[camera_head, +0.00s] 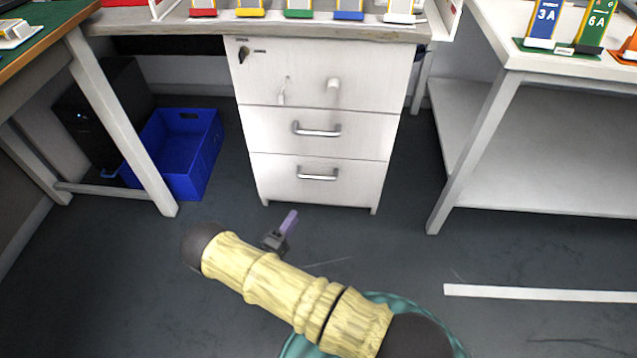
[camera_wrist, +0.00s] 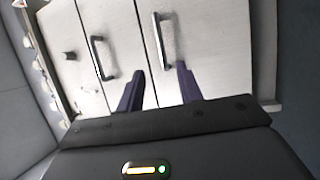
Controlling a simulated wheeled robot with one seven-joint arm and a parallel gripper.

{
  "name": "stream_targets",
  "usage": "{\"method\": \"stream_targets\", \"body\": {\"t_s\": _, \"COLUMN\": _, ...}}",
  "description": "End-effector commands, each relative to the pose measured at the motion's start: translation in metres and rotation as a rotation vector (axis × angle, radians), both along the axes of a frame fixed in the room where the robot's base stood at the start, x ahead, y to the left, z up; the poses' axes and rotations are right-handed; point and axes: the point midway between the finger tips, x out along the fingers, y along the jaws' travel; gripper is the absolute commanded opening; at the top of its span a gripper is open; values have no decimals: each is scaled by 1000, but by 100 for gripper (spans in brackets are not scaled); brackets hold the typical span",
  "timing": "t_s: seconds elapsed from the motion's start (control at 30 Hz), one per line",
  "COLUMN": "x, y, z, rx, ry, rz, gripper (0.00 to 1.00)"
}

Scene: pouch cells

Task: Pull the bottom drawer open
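The white cabinet has three drawers, all shut flush. The bottom drawer (camera_head: 282,186) is the lowest front, with a silver bar handle (camera_head: 318,177). In the wrist view the cabinet appears turned on its side, with the bottom drawer (camera_wrist: 215,45) at the right and its handle (camera_wrist: 157,28) upright in the picture. My gripper (camera_head: 291,217) shows as a purple finger below and in front of the cabinet, apart from the handle. In the wrist view my gripper (camera_wrist: 160,68) is open and empty; the handle's near end appears between the fingertips, without visible contact.
A blue bin (camera_head: 182,150) stands left of the cabinet under the table, and a white shelf table (camera_head: 540,150) stands right. The floor before the drawers is clear apart from my arm.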

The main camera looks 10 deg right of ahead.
Motion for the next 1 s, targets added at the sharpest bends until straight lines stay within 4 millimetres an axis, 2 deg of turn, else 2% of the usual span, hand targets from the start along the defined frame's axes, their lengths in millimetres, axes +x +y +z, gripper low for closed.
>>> {"method": "stream_targets", "body": {"t_s": 0.23, "x": 0, "y": 4, "z": 1, "rx": 3, "ry": 0, "rz": 9, "gripper": 36}}
{"method": "stream_targets", "body": {"t_s": 0.37, "x": 6, "y": -2, "z": 2, "rx": 5, "ry": 1, "rz": 6, "gripper": 36}}
{"method": "stream_targets", "body": {"t_s": 0.57, "x": 27, "y": -22, "z": 4, "rx": 5, "ry": 0, "rz": 0, "gripper": 36}}
{"method": "stream_targets", "body": {"t_s": 1.0, "x": 85, "y": -73, "z": 17, "rx": 6, "ry": -1, "rz": 0, "gripper": 36}}
